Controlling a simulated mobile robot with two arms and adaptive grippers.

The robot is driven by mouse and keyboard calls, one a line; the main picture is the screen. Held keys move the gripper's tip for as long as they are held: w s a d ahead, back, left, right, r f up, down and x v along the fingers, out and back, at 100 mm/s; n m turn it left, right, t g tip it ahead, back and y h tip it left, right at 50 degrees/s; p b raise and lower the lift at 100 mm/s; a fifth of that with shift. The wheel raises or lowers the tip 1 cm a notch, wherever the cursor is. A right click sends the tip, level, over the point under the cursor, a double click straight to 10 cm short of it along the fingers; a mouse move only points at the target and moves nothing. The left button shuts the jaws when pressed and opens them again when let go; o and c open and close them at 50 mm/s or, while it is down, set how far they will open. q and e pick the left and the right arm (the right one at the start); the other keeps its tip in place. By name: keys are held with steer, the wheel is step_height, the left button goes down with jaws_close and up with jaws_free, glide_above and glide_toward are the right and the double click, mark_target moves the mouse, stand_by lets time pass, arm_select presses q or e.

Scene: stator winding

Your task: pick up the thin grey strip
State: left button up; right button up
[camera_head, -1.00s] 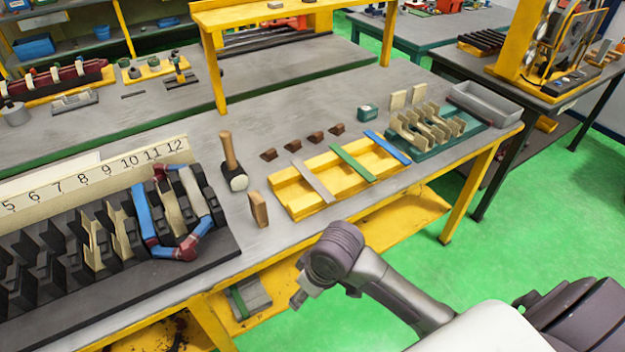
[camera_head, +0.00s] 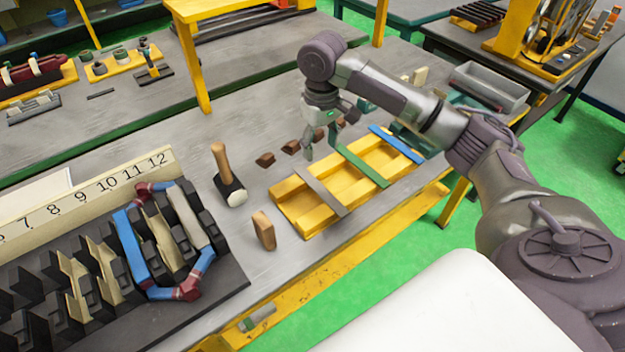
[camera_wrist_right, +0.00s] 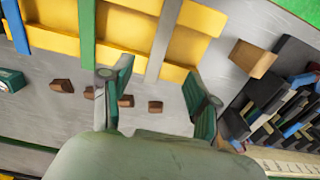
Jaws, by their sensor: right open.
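The thin grey strip (camera_head: 321,191) lies across the left part of the yellow tray (camera_head: 296,216), with a green strip (camera_head: 360,166) and a blue strip (camera_head: 397,144) to its right. In the right wrist view the grey strip (camera_wrist_right: 163,42) runs up from between the fingers, in front of the palm. My right gripper (camera_head: 322,147) is above the bench near the tray's far edge, by the strip's far end. It is open and empty, with its two green-padded fingers (camera_wrist_right: 160,90) apart. My left gripper is not in view.
Small brown blocks (camera_head: 265,160) lie behind the tray, some partly hidden by my right gripper. A hammer (camera_head: 228,178) and a wooden block (camera_head: 264,230) stand to the left. The slotted black stator (camera_head: 215,290) fills the lower left. A yellow shelf frame (camera_head: 190,60) rises behind.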

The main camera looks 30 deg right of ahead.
glide_toward(320, 189)
steer(key=shift+s+p, duration=0.35)
steer(key=shift+w+f, duration=0.2)
steer(key=shift+f, duration=0.35)
steer(key=shift+w+f, duration=0.15)
steer(key=shift+f, duration=0.4)
step_height(320, 189, down, 2)
steer(key=shift+f+p, duration=0.1)
steer(key=shift+p, duration=0.55)
step_height(320, 189, down, 2)
steer(key=shift+f, duration=0.2)
steer(key=shift+w+f, duration=0.1)
steer(key=shift+f, duration=0.35)
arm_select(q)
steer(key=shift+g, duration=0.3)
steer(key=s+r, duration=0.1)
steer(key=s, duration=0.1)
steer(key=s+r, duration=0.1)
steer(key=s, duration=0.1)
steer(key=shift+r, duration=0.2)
arm_select(e)
steer(key=c, duration=1.1)
